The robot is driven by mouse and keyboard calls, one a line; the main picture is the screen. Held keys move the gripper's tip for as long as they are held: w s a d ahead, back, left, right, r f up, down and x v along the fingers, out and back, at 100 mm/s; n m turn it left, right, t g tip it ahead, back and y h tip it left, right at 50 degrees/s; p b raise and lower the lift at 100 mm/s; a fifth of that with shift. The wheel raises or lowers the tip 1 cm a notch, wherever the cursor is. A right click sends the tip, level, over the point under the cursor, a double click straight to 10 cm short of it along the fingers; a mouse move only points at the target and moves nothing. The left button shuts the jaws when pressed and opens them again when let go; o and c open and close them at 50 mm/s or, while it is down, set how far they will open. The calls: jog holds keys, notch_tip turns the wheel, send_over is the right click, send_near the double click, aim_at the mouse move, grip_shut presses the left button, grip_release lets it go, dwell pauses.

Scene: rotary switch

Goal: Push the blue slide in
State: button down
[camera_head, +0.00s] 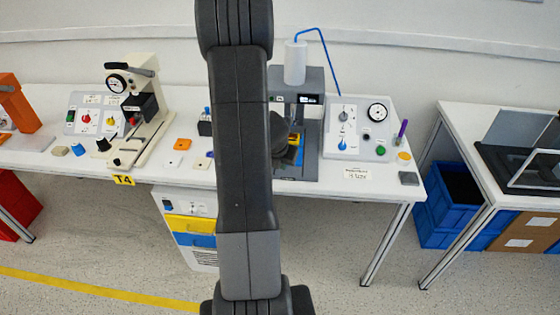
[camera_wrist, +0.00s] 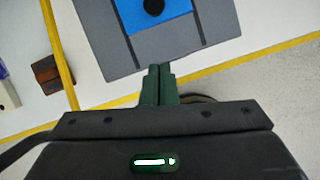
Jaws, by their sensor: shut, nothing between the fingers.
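The blue slide (camera_wrist: 129,26) shows at the top of the wrist view, set in a grey base plate (camera_wrist: 106,44), with a round black knob (camera_wrist: 153,6) on it. My gripper (camera_wrist: 159,68) has its two green fingers shut together and empty. The fingertips are at the near edge of the grey base, in line with the blue slide; I cannot tell whether they touch.
Right of the press stands a control panel (camera_head: 358,130) with a gauge and knobs. Left is a beige press (camera_head: 147,110). Small orange and white parts lie on the table (camera_head: 385,185) between them. A second table (camera_head: 470,150) stands at right.

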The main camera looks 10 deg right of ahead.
jog(key=x, duration=0.2)
jog(key=shift+f+b, duration=0.35)
jog(key=shift+w+d+r+p, duration=0.3)
jog(key=shift+w+p, duration=0.2)
jog(key=shift+p, duration=0.1)
jog(key=shift+w+d+r+p, duration=0.3)
jog(key=shift+w+p, duration=0.2)
jog(key=shift+p, duration=0.1)
jog(key=shift+w+d+f+p, duration=0.2)
jog(key=shift+w+d+p, duration=0.25)
jog(key=shift+w, duration=0.3)
jog(key=shift+w, duration=0.1)
